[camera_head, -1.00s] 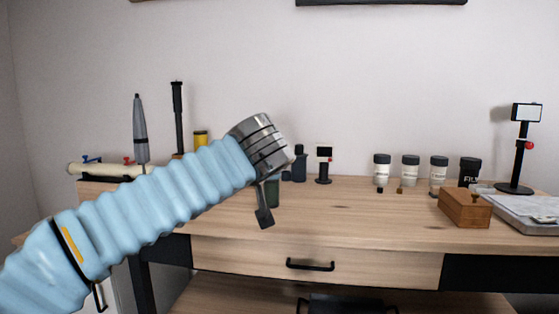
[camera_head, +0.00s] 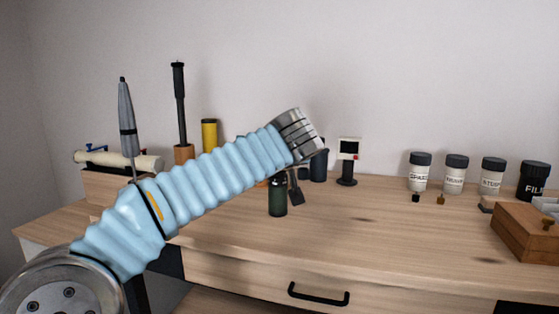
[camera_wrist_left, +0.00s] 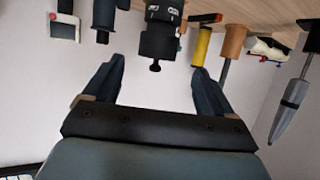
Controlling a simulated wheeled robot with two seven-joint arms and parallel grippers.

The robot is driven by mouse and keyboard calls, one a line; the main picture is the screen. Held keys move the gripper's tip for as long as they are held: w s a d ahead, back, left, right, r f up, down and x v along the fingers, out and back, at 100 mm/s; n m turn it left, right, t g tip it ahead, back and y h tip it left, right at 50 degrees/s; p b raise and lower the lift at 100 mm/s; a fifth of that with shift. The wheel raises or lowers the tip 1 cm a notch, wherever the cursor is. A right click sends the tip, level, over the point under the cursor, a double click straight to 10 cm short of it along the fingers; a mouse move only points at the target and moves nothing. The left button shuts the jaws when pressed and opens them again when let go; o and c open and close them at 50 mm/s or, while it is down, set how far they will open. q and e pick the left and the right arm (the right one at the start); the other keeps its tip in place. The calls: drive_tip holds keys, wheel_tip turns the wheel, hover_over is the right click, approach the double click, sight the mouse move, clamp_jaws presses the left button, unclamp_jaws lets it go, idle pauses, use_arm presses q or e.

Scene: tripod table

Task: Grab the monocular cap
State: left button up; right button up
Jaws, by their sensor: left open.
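In the left wrist view, which looks upside down, a black ribbed cylinder with white markings (camera_wrist_left: 160,30), seemingly the monocular, stands on the table. A wider top section with a small knob (camera_wrist_left: 156,62) may be its cap. My left gripper (camera_wrist_left: 158,66) is open and empty, its two dark fingers spread on either side of the knob in the picture. My right gripper is not in view.
A pen-like grey tool (camera_head: 127,115) and a cream telescope (camera_head: 130,161) are left. Several jars and a wooden box (camera_head: 523,233) stand right. The table's front middle is clear.

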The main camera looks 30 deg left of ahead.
use_arm(q)
drive_tip(key=p+x, duration=0.1)
drive_tip(key=x, duration=0.6)
drive_tip(key=shift+w+d, duration=0.1)
drive_tip(key=shift+d, duration=0.1)
drive_tip(key=shift+r, duration=0.1)
drive_tip(key=c, duration=1)
